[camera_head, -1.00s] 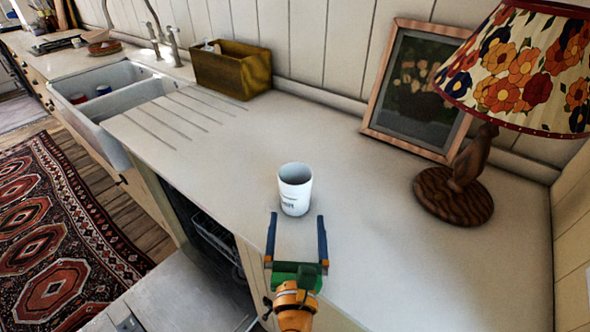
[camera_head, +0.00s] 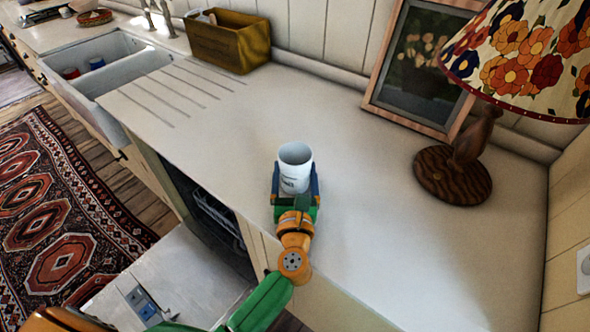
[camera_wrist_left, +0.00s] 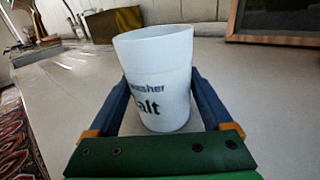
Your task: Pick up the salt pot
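The salt pot (camera_head: 294,170) is a white, open-topped cup standing upright on the pale counter. In the left wrist view the salt pot (camera_wrist_left: 157,75) shows dark lettering that ends in "alt". My left gripper (camera_head: 296,180) is low over the counter on the near side of the pot. Its two blue fingers are spread wide, one on each side of the pot. In the left wrist view the left gripper (camera_wrist_left: 160,100) looks open, with the pot between its fingers; I cannot tell whether either finger touches it. My right gripper is not in view.
A lamp (camera_head: 455,174) with a floral shade and a framed picture (camera_head: 420,75) stand to the right and behind. A brown box (camera_head: 228,42) and a white sink (camera_head: 110,75) are at the left. The counter around the pot is clear.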

